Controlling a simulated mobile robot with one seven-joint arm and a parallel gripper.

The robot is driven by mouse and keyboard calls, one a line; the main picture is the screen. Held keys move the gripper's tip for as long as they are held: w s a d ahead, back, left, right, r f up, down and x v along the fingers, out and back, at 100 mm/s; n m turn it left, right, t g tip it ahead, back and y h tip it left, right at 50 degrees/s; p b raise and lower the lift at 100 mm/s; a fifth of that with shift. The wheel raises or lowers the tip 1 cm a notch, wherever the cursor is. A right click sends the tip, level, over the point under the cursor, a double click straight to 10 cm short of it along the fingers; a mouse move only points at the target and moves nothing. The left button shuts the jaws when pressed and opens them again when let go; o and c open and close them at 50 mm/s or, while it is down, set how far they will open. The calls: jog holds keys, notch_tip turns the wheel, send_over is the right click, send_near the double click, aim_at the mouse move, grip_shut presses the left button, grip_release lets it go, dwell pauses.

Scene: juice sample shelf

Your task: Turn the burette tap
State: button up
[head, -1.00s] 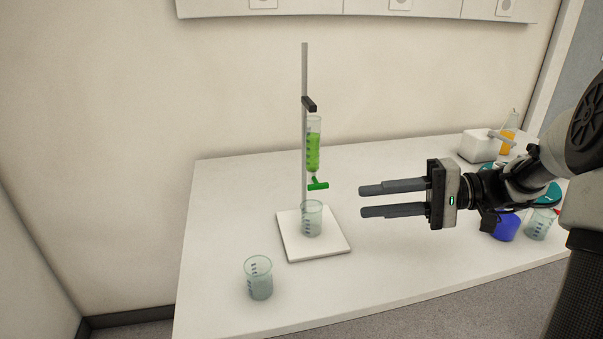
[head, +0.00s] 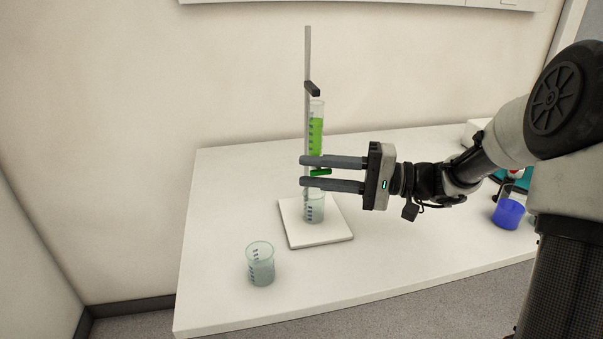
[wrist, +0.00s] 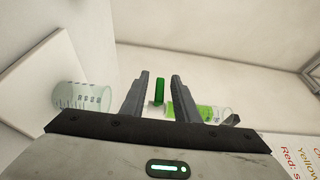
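The green burette tap (head: 320,172) sits below the burette (head: 316,130), which holds green liquid and is clamped to a thin upright stand rod (head: 308,60). My gripper (head: 303,171) is open, with one finger above the tap and one below it in the head view. In the wrist view the tap (wrist: 160,90) shows between the two fingers (wrist: 162,82), with visible space on both sides. I cannot tell whether either finger touches it. A clear beaker (head: 314,208) stands on the white stand base (head: 325,234) under the burette; the lower finger partly hides its top.
A second clear beaker (head: 260,264) stands on the white table (head: 410,262) at the front left. A beaker of blue liquid (head: 508,212) stands at the right, near my arm. The table's front middle is clear.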

aim_at(313, 172)
jog(key=shift+w+a, duration=0.15)
jog(key=shift+a, duration=1.35)
jog(key=shift+c, duration=0.4)
grip_shut()
jog(key=shift+d+f+m+t+y+b, duration=0.1)
jog(key=shift+m+t+y+b, duration=0.25)
jog(key=shift+y+b, duration=0.3)
jog(key=r+m+y, duration=0.1)
jog(key=m+t+y, duration=0.1)
jog(key=y, duration=0.1)
jog(key=shift+w+d+r, duration=0.1)
jog(key=shift+d+r, duration=0.05)
jog(key=shift+r, duration=0.25)
jog(key=shift+o, duration=0.4)
grip_release()
